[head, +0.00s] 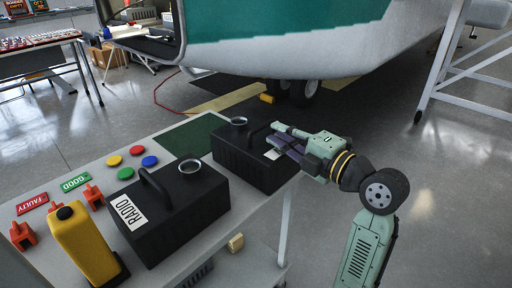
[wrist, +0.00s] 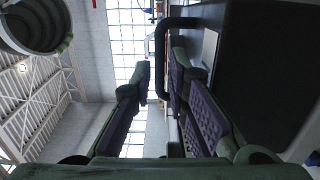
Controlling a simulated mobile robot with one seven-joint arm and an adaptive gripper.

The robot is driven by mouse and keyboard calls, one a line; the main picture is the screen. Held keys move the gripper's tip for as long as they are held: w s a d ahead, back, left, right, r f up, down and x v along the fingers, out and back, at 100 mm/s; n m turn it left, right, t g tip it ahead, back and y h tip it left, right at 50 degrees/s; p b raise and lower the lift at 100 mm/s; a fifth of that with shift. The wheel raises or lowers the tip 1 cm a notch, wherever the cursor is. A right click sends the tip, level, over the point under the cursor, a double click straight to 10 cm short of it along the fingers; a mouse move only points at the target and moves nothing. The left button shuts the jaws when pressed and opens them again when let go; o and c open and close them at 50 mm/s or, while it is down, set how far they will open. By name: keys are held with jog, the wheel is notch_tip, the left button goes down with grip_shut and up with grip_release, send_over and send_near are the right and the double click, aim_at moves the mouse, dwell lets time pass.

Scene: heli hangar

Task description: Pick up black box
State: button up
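Two black boxes with top handles and round caps stand on the table. The nearer black box (head: 180,220) carries a white RADIO label (head: 131,211). The farther black box (head: 240,168) stands by the table's back right edge; it fills the right of the wrist view (wrist: 265,75). My gripper (head: 274,135) reaches in from the right, over the farther box's top. In the wrist view my gripper (wrist: 160,78) is open, and the box's dark handle (wrist: 160,50) shows between the fingertips. I cannot tell whether a finger touches it. The arm partly hides the farther box.
The table (head: 95,165) also holds a yellow canister (head: 82,243), red clips, FAULTY (head: 32,204) and GOOD (head: 76,182) signs, and several coloured discs. A helicopter (head: 270,45) stands behind. A grey metal frame (head: 455,65) stands at right. Floor right of the table is clear.

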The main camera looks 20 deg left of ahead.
aim_at(267, 125)
jog(key=shift+p+x, duration=0.6)
jog(key=shift+x, duration=1.4)
jog(key=shift+c, duration=0.5)
grip_shut()
jog(key=shift+r, duration=0.1)
